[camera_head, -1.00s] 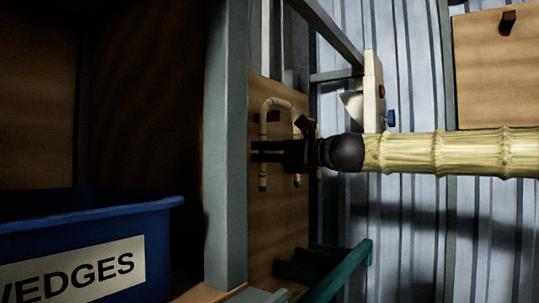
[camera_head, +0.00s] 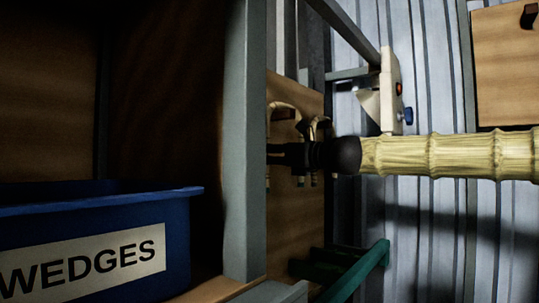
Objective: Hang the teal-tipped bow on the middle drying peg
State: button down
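A pale, arch-shaped rattan bow (camera_head: 284,105) shows against the wooden board (camera_head: 295,225) just right of the grey post, its legs pointing down. Its left leg is partly hidden by the post. The lower leg ends look darker, perhaps teal, but are too small to be sure. A second pale curved piece (camera_head: 323,124) shows just right of it. A dark peg (camera_head: 285,114) shows within the arch. My gripper (camera_head: 270,154) points left in front of the bow legs. Its fingers are dark, and I cannot tell whether they hold a leg.
A blue bin (camera_head: 175,240) labelled WEDGES stands at lower left. The grey upright post (camera_head: 245,150) is close left of my gripper. A green frame (camera_head: 365,270) is below right.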

dwell(0.4)
jog(key=c, duration=1.3)
grip_release()
jog(key=shift+d, duration=0.1)
jog(key=v, duration=1.2)
jog(key=p+v, duration=0.4)
jog(key=v, duration=0.5)
